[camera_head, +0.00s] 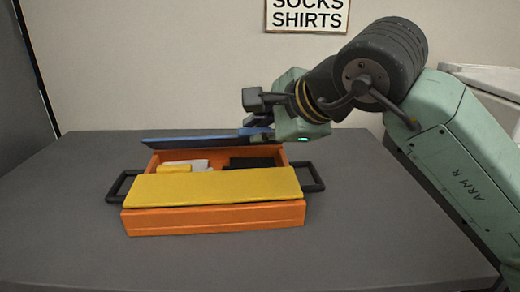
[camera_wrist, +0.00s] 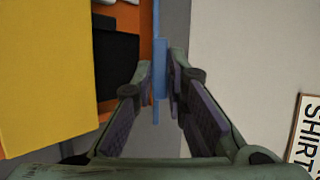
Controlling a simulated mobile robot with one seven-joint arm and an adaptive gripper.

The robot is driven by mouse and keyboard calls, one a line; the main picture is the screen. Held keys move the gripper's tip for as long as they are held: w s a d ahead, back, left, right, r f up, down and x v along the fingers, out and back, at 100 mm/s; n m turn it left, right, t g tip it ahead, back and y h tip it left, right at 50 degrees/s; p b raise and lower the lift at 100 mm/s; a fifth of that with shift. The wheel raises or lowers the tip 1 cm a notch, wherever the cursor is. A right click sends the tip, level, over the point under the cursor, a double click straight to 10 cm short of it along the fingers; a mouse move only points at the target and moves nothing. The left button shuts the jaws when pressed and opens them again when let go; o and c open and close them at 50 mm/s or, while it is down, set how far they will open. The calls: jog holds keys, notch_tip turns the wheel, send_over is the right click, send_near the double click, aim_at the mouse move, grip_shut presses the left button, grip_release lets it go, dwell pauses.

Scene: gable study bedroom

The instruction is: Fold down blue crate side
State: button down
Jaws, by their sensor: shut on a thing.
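An orange crate (camera_head: 215,221) with black side handles stands on the grey table. Its blue side panel (camera_head: 190,143) stands along the far edge, seen nearly edge-on from the head camera. A yellow panel (camera_head: 212,186) lies flat across the near part of the crate. My gripper (camera_head: 257,132) is at the right end of the blue panel. In the wrist view my gripper (camera_wrist: 162,82) has its fingers on either side of the blue panel (camera_wrist: 160,50), shut on its edge. The fingertips are partly hidden in the head view.
Inside the crate lie white items (camera_head: 187,164), a small yellow piece (camera_head: 174,169) and a black item (camera_head: 250,163). A sign reading SOCKS SHIRTS (camera_head: 307,15) hangs on the wall behind. The grey table (camera_head: 380,215) is clear around the crate.

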jog(key=f+t+b, duration=0.1)
jog(key=b, duration=0.1)
jog(key=s+f+t+b, duration=0.1)
jog(key=f+b, duration=0.1)
jog(key=b, duration=0.1)
jog(key=shift+s+n+t+b, duration=0.2)
jog(key=shift+n+t+b, duration=0.1)
jog(key=shift+s+d+f+t+y+b, duration=0.15)
jog(key=shift+t+y+b, duration=0.3)
jog(key=shift+b, duration=0.55)
jog(key=c, duration=1.6)
grip_release()
jog(key=shift+r, duration=0.2)
